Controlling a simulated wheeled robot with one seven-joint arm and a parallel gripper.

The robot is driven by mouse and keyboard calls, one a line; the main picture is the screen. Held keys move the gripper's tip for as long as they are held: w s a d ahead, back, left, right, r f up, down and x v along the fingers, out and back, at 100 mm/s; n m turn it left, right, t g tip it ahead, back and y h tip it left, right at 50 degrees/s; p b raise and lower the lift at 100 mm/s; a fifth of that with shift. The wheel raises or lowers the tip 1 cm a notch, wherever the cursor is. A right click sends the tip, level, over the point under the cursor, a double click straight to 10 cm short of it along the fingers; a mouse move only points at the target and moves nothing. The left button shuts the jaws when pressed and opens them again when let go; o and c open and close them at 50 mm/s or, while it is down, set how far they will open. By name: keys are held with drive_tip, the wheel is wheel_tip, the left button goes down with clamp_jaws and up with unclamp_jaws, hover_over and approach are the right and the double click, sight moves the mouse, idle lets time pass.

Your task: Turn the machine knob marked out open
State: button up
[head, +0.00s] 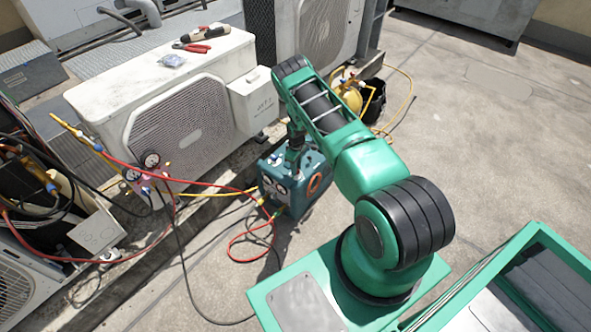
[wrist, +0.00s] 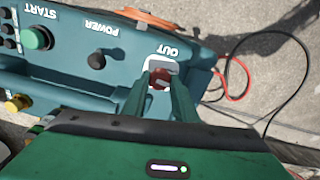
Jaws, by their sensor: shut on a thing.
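The teal machine (head: 291,184) stands on the rooftop floor in the head view, partly covered by my arm. In the wrist view its panel (wrist: 125,72) shows upside down, with the labels START, POWER and OUT. The knob marked OUT (wrist: 160,79) is reddish, on a pale plate below its label. My gripper (wrist: 158,88) reaches in from the bottom of the wrist view, and its green fingers are shut on this knob, one on each side. The fingers hide part of the knob. In the head view my gripper is over the machine and the knob cannot be made out.
Red and yellow hoses (head: 245,240) run from the machine to a gauge manifold (head: 150,170). A white condenser (head: 180,110) stands behind left. Open floor (head: 480,130) lies right.

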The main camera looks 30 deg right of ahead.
drive_tip(key=shift+n, duration=0.5)
drive_tip(key=o, duration=1)
drive_tip(key=shift+o, duration=0.2)
drive_tip(key=shift+r, duration=0.15)
wheel_tip(320, 180, up, 10)
drive_tip(key=shift+r, duration=0.25)
